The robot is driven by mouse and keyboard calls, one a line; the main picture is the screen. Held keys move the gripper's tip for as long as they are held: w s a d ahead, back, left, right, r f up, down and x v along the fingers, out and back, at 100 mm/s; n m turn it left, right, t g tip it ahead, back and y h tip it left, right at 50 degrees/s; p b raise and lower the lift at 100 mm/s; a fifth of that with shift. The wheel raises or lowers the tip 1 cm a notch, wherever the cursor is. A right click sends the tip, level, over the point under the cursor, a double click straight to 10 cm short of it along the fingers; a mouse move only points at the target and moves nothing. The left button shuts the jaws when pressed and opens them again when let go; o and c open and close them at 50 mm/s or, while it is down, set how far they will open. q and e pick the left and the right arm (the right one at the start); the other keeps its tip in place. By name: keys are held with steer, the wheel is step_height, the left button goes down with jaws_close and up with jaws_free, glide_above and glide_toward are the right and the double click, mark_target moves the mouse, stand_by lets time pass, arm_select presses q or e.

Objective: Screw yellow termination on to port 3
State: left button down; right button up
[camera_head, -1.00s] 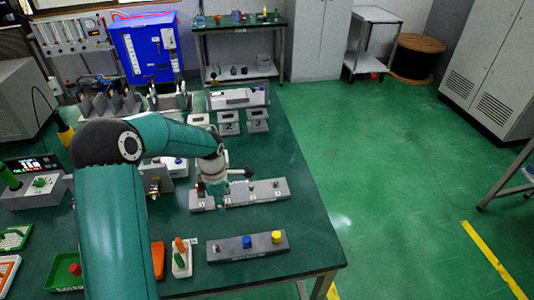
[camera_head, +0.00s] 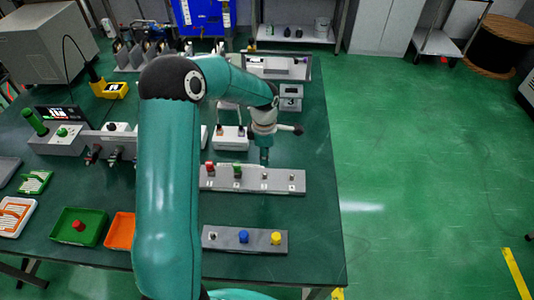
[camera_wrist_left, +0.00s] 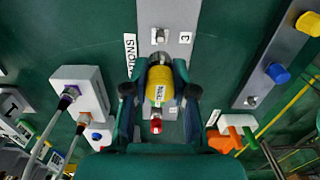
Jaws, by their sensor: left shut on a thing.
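The yellow termination (camera_head: 276,238) stands at the right end of the lower grey holder, beside a blue one (camera_head: 243,237); both also show in the wrist view, yellow (camera_wrist_left: 308,22) and blue (camera_wrist_left: 278,73). The grey port bar (camera_head: 253,186) lies behind the holder, with red (camera_head: 210,167) and green (camera_head: 237,170) terminations on its left ports. Port 3 (camera_wrist_left: 158,35), a bare metal stub, is beside its printed 3. My left gripper (camera_head: 265,157) is above the bar's right half. In the wrist view its fingers (camera_wrist_left: 160,90) close around a yellow, silver-topped labelled piece (camera_wrist_left: 160,92).
A white-fronted box with connectors (camera_head: 231,138) stands behind the bar. A green tray (camera_head: 78,225) with a red cap and an orange tray (camera_head: 120,231) lie at left. The table's right edge is near the bar's end.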

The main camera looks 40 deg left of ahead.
mark_target(265, 174)
arm_select(q)
steer(key=shift+w+f, duration=0.1)
steer(key=shift+f+b, duration=1.3)
steer(key=shift+f, duration=1.5)
steer(key=shift+d+b, duration=0.1)
steer(key=shift+b, duration=0.35)
steer(key=shift+b, duration=0.55)
stand_by(0.5)
steer(key=shift+f+b, duration=0.5)
steer(key=shift+b, duration=0.3)
